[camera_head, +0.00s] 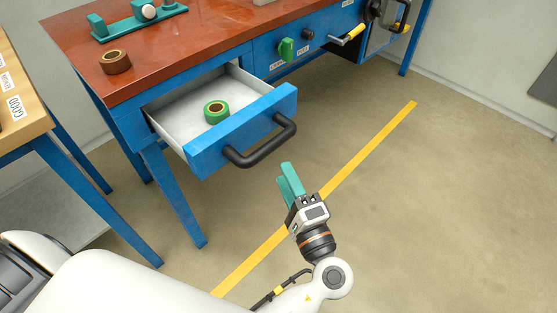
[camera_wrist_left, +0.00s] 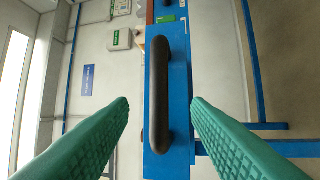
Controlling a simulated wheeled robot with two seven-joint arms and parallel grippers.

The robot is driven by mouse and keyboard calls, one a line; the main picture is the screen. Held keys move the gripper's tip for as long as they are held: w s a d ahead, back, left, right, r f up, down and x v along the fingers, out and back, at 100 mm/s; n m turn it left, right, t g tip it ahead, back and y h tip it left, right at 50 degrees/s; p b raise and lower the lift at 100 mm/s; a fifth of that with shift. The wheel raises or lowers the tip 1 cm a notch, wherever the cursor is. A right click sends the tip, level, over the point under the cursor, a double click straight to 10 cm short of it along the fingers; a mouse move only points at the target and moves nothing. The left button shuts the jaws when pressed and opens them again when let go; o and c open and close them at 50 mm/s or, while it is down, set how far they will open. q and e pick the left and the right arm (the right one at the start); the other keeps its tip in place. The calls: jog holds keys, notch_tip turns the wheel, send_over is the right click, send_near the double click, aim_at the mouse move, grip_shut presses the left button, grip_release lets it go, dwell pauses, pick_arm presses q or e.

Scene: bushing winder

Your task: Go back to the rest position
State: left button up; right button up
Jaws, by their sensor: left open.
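My left gripper (camera_head: 290,180) is in front of the open blue drawer (camera_head: 205,155), below its black handle (camera_head: 262,143) in the head view. Its two green fingers are apart and empty. In the left wrist view the fingers (camera_wrist_left: 160,130) stand to either side of the handle (camera_wrist_left: 160,90), which lies beyond them and looks apart from them. A green roll with a tan core (camera_head: 216,111) lies in the drawer. My right gripper is in neither view.
The blue workbench (camera_head: 170,60) has a red-brown top with a brown roll (camera_head: 115,61) and a green fixture (camera_head: 138,20). A wooden table (camera_head: 12,95) stands at the left. A yellow line (camera_head: 370,145) crosses the floor.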

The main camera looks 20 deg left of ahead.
pick_arm(q)
jog(key=shift+s+d+f, duration=0.1)
jog(key=shift+s+d, duration=0.35)
